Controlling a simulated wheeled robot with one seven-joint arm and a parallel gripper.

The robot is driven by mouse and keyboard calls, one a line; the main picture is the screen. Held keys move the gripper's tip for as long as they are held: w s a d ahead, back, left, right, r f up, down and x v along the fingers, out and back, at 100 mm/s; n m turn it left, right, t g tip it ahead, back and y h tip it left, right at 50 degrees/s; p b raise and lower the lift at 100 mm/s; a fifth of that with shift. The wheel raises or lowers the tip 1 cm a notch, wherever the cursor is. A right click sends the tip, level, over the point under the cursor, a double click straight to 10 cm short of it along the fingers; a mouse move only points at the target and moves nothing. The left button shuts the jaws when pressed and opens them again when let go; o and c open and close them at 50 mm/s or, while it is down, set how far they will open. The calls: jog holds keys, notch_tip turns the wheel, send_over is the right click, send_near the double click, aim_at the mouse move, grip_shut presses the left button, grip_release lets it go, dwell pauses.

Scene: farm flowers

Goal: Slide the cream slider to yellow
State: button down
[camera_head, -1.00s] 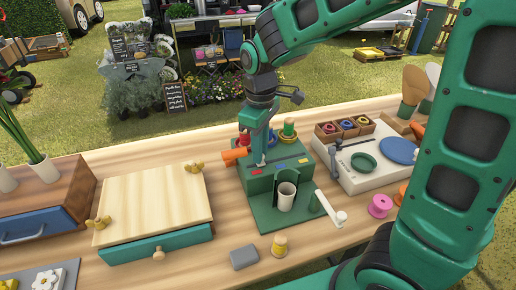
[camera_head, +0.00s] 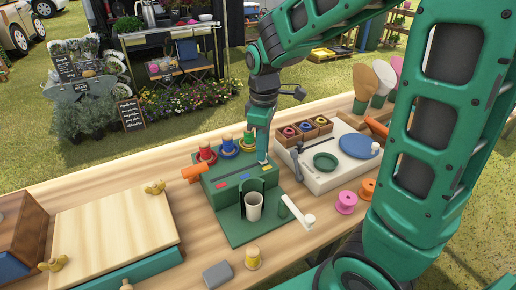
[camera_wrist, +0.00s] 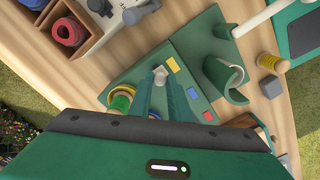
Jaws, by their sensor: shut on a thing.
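The green box (camera_head: 222,197) stands on the table with a red mark (camera_head: 221,183), a blue mark (camera_head: 245,175) and a yellow mark along its top. In the wrist view the red mark (camera_wrist: 208,117), blue mark (camera_wrist: 192,92) and yellow mark (camera_wrist: 172,65) lie in a row. The cream slider (camera_wrist: 160,72) is right beside the yellow mark, at that end of the row. My gripper (camera_head: 263,158) points down at the box's right end. In the wrist view my gripper (camera_wrist: 161,82) is shut on the slider; its fingers partly hide it.
Red (camera_head: 206,154), blue (camera_head: 228,148) and green spools stand behind the box, with an orange cylinder (camera_head: 195,173) at its left. A cream platform (camera_head: 318,177) with a dish stands right.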

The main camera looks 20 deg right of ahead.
jog(key=c, duration=1.9)
grip_release()
jog(key=shift+w+d, duration=0.1)
jog(key=shift+d, duration=0.25)
jog(key=shift+a, duration=0.1)
notch_tip(320, 180, up, 11)
jog(key=shift+f, duration=0.15)
jog(key=s+d+f+m, duration=0.2)
jog(key=s+d+m, duration=0.3)
jog(key=s, duration=0.2)
jog(key=s+d+f+m, duration=0.3)
jog(key=s+d+m, duration=0.2)
jog(key=s, duration=0.3)
jog(key=s+d+f+m, duration=0.2)
jog(key=s+d+m, duration=0.2)
jog(key=s+m, duration=0.2)
jog(key=shift+s+d+f, duration=0.1)
jog(key=shift+s+d, duration=0.1)
jog(key=shift+s, duration=0.3)
jog(key=shift+s+d+f, duration=0.1)
jog(key=shift+s+d, duration=0.1)
jog(key=shift+s, duration=0.3)
